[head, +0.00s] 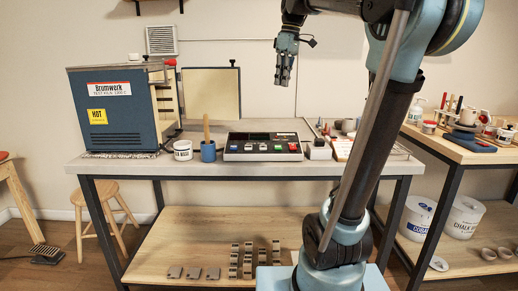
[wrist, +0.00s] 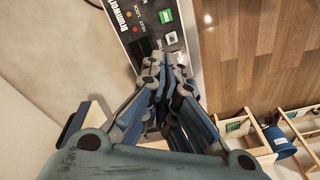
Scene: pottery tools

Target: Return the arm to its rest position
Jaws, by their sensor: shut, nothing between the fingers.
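My gripper (head: 284,77) hangs in the air above the back of the grey workbench (head: 365,170), its fingers pointing down. In the wrist view my gripper (wrist: 166,72) has its fingertips together with nothing between them. My arm rises from its base at the lower right of the head view and bends over at the top toward the left. The same control box (wrist: 186,52) shows beyond the fingertips in the wrist view.
A blue kiln (head: 112,118) stands at the bench's left end. A white jar (head: 183,150) and a blue cup (head: 208,152) with a handle upright in it stand beside the control box. A side table (head: 462,150) with pottery items is at the right. A wooden stool (head: 100,190) stands at the left.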

